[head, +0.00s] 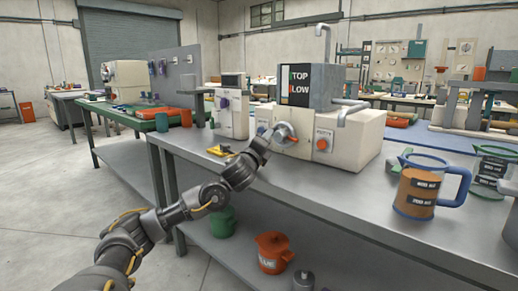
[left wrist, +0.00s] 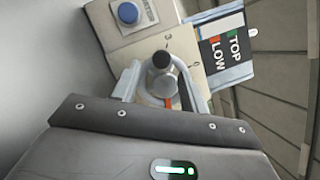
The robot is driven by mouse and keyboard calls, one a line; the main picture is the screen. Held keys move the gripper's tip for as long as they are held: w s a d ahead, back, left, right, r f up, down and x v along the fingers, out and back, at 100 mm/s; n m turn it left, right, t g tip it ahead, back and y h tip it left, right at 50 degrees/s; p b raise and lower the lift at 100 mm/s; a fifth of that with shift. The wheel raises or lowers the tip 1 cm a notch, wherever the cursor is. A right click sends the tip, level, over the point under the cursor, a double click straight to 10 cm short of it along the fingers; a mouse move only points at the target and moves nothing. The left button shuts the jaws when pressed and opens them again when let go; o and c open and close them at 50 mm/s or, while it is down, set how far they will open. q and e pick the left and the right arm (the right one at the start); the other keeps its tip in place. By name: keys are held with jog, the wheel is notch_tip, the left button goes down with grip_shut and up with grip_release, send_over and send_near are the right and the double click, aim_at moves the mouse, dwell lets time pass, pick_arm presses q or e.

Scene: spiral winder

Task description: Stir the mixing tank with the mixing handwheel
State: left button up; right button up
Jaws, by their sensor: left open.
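The mixing tank (head: 325,85) is a grey box with a TOP/LOW level plate on its front, set on a cream machine body on the bench. The mixing handwheel (head: 286,132) appears as a grey round part on the machine's front, partly covered by my left gripper (head: 273,134). In the left wrist view, its grey knob (left wrist: 162,76) stands between the two fingers of my open left gripper (left wrist: 158,84). An orange-red mark shows just below the knob. Whether the fingers touch it I cannot tell. My right gripper is not in view.
An orange knob (head: 322,144) sits right of the handwheel. A blue button (left wrist: 128,12) shows in the left wrist view. A brown-filled jug with a blue handle (head: 416,192) stands to the right on the bench.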

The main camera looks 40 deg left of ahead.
pick_arm(q)
jog(key=v, duration=0.7)
jog(key=shift+d+b, duration=0.1)
jog(key=shift+b, duration=0.3)
dwell(0.3)
